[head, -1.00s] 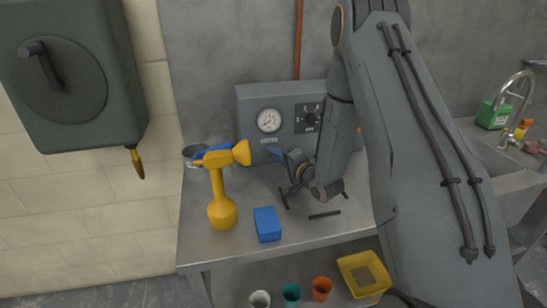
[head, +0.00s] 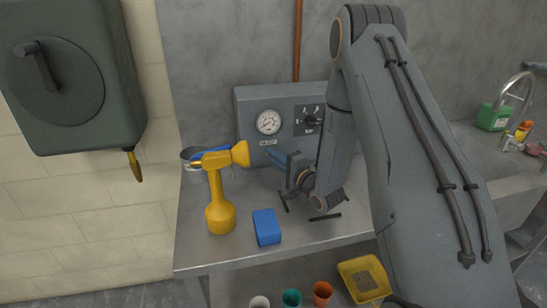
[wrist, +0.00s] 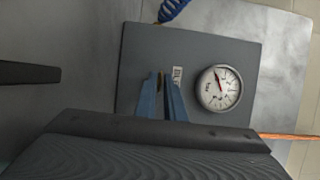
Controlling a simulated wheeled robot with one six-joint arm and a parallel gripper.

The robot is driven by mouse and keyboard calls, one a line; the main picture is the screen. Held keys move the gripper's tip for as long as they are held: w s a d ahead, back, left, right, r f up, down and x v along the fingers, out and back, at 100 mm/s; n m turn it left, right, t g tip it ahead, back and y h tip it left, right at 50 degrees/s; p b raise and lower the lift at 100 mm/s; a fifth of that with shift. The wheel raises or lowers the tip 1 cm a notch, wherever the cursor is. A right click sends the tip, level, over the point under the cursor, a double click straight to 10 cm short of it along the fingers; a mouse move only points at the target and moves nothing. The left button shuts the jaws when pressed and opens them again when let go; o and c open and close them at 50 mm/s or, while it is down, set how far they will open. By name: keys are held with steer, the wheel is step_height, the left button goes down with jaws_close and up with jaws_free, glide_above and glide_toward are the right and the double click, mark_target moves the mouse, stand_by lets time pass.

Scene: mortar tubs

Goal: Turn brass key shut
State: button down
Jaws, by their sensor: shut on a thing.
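My gripper (head: 270,153) reaches the panel face just below the label. In the wrist view its two blue fingers (wrist: 161,80) are at the panel beside the label (wrist: 177,75), left of the gauge (wrist: 218,88). They are shut on a small, dark brass key (wrist: 160,82) between the tips. Most of the key is hidden by the fingers, and its angle is unclear. The head view does not show it.
A yellow bottle-shaped tool (head: 219,190) and a blue block (head: 266,227) stand on the bench left of my gripper. A dark green tank (head: 70,70) with a brass spout hangs at left. Cups and a yellow tray (head: 363,280) sit below. A sink is at right.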

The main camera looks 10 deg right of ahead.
steer(key=c, duration=1.9)
jaws_free()
steer(key=shift+b+v, duration=1)
steer(key=shift+v, duration=2.95)
